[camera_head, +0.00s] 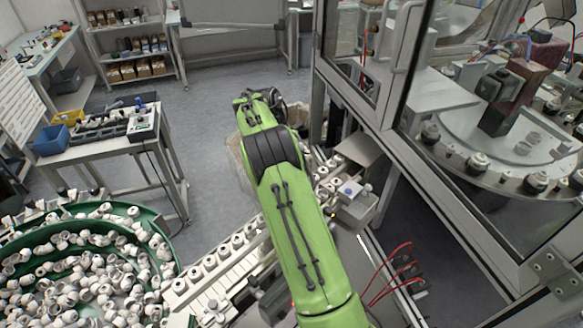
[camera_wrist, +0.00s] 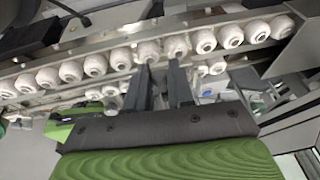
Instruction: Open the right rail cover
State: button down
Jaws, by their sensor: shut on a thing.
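The rail with a row of white caps (camera_wrist: 95,65) runs across the wrist view, with a long grey metal strip (camera_wrist: 110,40) along its far side. My gripper (camera_wrist: 160,70) has its two dark fingers at the near edge of the rail, shut on a thin part there that I take for the right rail cover. The fingers hide most of that part, and its outline is unclear. In the head view the capped rail (camera_head: 215,265) passes beneath my green arm, which hides the gripper's contact.
A green bowl feeder (camera_head: 90,265) full of white caps stands at lower left. A glass-walled machine cell (camera_head: 400,110) stands close on the right. Red hoses (camera_head: 390,275) lie near the rail. A side table (camera_head: 100,140) stands at left. Open floor (camera_head: 215,100) lies beyond the arm.

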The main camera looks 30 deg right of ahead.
jog(key=shift+f+g, duration=0.2)
jog(key=shift+g, duration=0.2)
jog(key=c, duration=1)
grip_release()
jog(key=shift+w, duration=0.1)
jog(key=shift+r, duration=0.1)
jog(key=shift+v, duration=3.65)
jog(key=shift+a, duration=0.1)
